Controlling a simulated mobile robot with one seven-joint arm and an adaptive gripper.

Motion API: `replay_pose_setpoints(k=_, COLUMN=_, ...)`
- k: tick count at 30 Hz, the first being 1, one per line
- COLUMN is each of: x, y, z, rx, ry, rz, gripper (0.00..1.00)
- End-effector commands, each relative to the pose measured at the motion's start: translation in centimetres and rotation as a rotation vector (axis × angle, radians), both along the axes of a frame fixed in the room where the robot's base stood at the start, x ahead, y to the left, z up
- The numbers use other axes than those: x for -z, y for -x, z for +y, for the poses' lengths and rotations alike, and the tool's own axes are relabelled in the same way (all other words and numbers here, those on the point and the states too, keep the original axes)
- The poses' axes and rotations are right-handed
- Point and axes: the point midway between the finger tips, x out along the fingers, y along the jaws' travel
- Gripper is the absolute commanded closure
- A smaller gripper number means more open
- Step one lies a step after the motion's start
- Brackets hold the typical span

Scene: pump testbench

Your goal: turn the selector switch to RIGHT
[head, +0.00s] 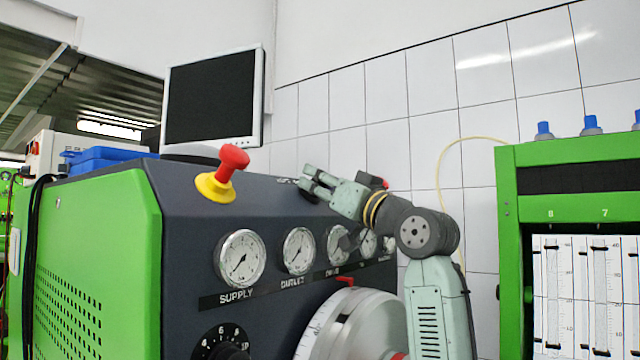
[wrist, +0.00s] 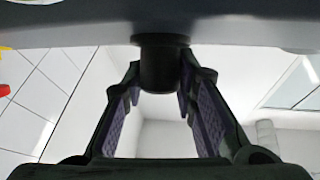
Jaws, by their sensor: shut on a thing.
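The selector switch (wrist: 160,65) shows in the wrist view as a dark round knob on a collar, standing out from the panel surface. My gripper (wrist: 160,88) has its two purple-padded fingers on either side of the knob, shut on it. In the head view my gripper (head: 306,186) reaches in from the right at the sloped top of the dark panel. The switch is mostly hidden behind the fingers there, and its label is largely covered. I cannot read which way the switch points.
A red emergency button (head: 233,160) on a yellow base stands left of my gripper. Gauges (head: 240,258) line the panel below, with a large silver dial (head: 358,328) under them. A monitor (head: 212,100) stands behind. A green cabinet (head: 508,250) is at right.

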Motion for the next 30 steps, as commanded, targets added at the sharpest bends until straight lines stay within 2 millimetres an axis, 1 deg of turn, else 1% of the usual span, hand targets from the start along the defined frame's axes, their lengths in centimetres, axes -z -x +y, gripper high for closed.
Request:
replay_pose_setpoints(k=5, x=0.1, y=0.15, z=0.11, rx=0.073, ry=-0.037, rz=0.05, gripper=1.0)
replay_pose_setpoints(k=21, x=-0.19, y=0.11, z=0.14, rx=0.383, ry=-0.223, rz=0.306, gripper=1.0)
replay_pose_setpoints(k=30, x=-0.13, y=0.03, z=0.04, rx=0.493, ry=-0.289, rz=0.398, gripper=1.0)
